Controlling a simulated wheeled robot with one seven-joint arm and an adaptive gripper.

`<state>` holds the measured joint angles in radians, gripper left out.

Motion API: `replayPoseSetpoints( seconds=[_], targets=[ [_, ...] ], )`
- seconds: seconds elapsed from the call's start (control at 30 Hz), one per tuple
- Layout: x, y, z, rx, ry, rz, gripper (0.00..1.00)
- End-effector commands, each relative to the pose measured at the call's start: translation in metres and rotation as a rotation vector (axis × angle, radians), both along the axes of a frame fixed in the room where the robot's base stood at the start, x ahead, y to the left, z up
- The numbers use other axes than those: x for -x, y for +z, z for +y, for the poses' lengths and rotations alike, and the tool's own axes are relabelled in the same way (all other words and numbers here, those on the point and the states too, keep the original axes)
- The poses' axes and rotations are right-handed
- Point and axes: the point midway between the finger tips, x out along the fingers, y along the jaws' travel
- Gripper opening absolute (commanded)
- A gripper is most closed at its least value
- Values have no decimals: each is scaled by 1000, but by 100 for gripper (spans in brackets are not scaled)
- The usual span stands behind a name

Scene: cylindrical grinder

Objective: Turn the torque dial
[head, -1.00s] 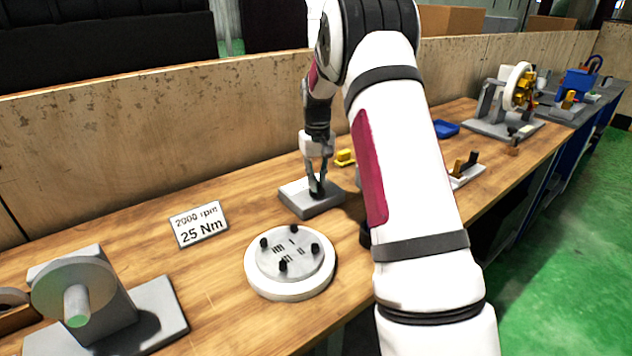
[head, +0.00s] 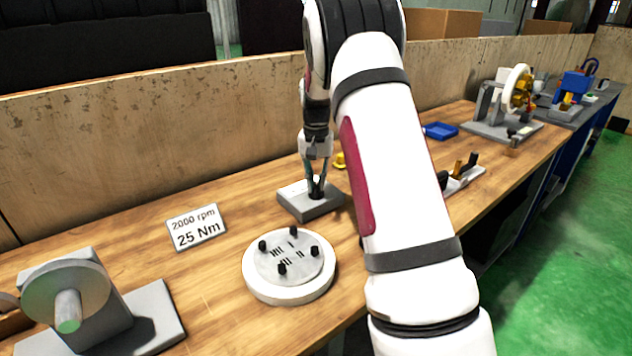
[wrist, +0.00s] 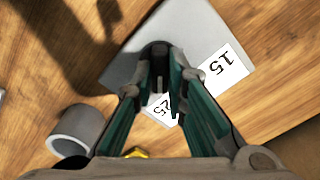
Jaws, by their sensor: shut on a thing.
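The torque dial is a small black knob (wrist: 158,50) on a grey base plate (head: 300,209) in the middle of the bench. My gripper (head: 316,190) points down over the plate and is shut on the knob. In the wrist view the fingers close around the knob from both sides. A white label on the plate reads 15 (wrist: 222,68), and a second label reads 25 (wrist: 163,108), partly hidden by the fingers. The knob's pointer mark cannot be made out. A sign (head: 197,227) on the bench reads 2000 rpm, 25 Nm.
A round white disc with black pegs (head: 290,287) stands in front of the dial plate. A grey wheel fixture (head: 70,300) is at the left. A blue tray (head: 440,131) and a second wheel fixture (head: 490,110) stand further right. A wooden wall (head: 120,140) runs behind the bench.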

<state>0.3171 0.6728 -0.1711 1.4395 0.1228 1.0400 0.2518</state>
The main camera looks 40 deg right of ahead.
Motion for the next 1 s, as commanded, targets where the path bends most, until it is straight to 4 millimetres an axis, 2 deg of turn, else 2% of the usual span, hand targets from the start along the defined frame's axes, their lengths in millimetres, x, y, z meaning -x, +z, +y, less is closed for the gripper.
replayPoseSetpoints(
  seconds=[0.3, 0.33, 0.4, 0.77, 0.87, 1.0],
  targets=[
    [0, 1, 0, 0, -3, -1, 0],
    [0, 1, 0, 0, -3, -1, 20],
    [0, 1, 0, 0, -3, -1, 33],
    [0, 3, 0, 0, -1, -1, 33],
    [-1, 13, 0, 1, -1, -4, 33],
    [-1, 39, 0, 2, -1, -5, 33]
  ],
)
